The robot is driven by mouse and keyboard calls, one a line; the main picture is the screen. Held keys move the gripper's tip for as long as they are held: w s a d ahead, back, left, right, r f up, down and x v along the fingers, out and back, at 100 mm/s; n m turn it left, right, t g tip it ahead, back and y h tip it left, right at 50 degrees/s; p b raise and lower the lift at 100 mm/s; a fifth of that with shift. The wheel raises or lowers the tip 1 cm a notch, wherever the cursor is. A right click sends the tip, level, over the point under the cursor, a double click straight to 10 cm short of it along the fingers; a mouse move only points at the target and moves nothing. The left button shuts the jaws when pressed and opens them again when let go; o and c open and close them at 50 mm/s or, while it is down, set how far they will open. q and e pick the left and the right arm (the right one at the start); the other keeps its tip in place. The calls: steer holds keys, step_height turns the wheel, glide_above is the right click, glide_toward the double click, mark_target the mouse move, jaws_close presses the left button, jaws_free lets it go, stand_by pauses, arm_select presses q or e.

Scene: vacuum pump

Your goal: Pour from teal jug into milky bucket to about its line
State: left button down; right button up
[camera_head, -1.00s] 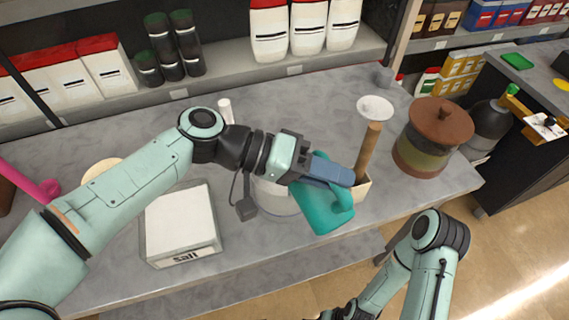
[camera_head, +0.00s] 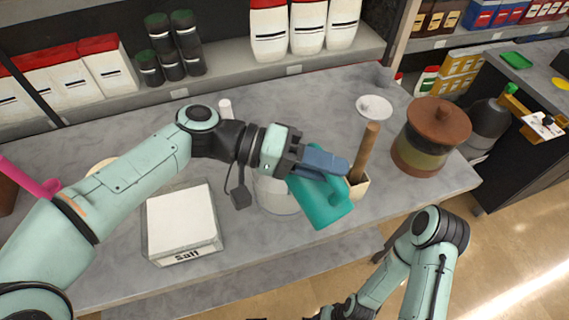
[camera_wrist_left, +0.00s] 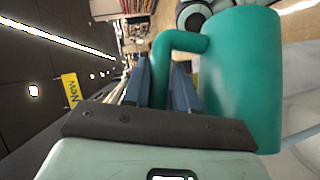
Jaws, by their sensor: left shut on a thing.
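My left gripper (camera_head: 330,163) is shut on the handle of the teal jug (camera_head: 318,205). The jug is held raised and tilted, in front of and partly over the right side of the milky bucket (camera_head: 277,197). In the left wrist view, the jug (camera_wrist_left: 245,80) fills the right side, with its handle between the fingers (camera_wrist_left: 160,85). The bucket stands on the bench, partly hidden by my gripper and the jug. Its line, its level and any stream cannot be made out. My right arm shows at the lower right, but its gripper is out of the picture.
A salt box (camera_head: 181,222) stands left of the bucket. A container with a wooden handle (camera_head: 366,150) is close behind the jug at right. A lidded brown pot (camera_head: 432,140) and a white dish (camera_head: 374,106) are farther right.

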arm_select(q)
steer(key=shift+a+r, duration=0.1)
steer(key=shift+w+a, duration=0.1)
steer(key=shift+w, duration=0.1)
steer(key=shift+r, duration=0.1)
steer(key=shift+w+a, duration=0.15)
steer(key=shift+a, duration=0.05)
steer(key=shift+d, duration=0.15)
